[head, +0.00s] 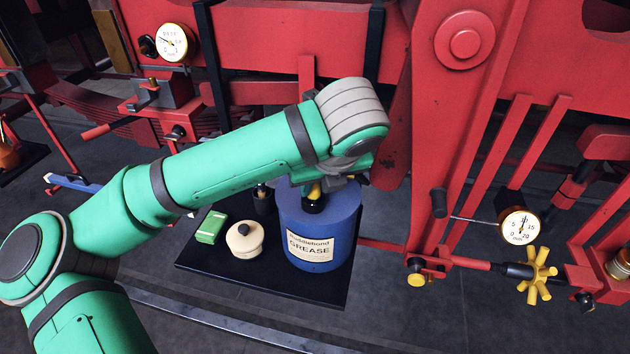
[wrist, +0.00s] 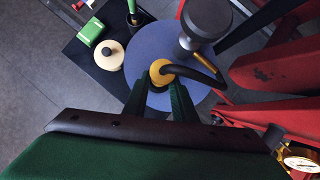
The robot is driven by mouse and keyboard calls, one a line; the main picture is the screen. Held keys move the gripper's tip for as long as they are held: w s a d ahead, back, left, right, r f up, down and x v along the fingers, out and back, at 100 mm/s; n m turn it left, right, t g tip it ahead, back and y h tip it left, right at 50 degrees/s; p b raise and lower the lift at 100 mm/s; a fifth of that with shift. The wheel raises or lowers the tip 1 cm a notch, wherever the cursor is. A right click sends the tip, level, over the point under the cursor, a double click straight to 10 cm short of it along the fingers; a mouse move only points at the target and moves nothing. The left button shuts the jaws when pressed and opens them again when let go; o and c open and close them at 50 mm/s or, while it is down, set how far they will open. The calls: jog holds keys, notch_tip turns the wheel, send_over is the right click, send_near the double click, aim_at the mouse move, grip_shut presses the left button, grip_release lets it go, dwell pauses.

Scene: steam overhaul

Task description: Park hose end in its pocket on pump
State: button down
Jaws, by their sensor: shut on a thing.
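The hose end (wrist: 160,72) has a yellow collar and sits between my gripper's fingertips (wrist: 160,84) in the wrist view. My gripper is shut on it. In the head view the yellow hose end (head: 315,190) shows just below my wrist, over the blue grease drum (head: 320,232). The black hose (wrist: 205,72) bends from it toward the pump (wrist: 207,20), whose dark grey round top stands over the drum lid (wrist: 150,40). In the head view my arm hides most of the pump. I cannot make out the pocket, nor whether the hose end touches anything beneath.
A black tray (head: 225,271) bears the drum, a cream lidded pot (head: 245,240), a green block (head: 210,227) and a small dark bottle (head: 264,200). Red machinery (head: 455,120) with a gauge (head: 520,225) and a yellow handwheel (head: 538,276) stands close on the right. Floor in front is clear.

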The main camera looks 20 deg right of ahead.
jog(key=shift+f, duration=0.15)
jog(key=c, duration=1.4)
grip_release()
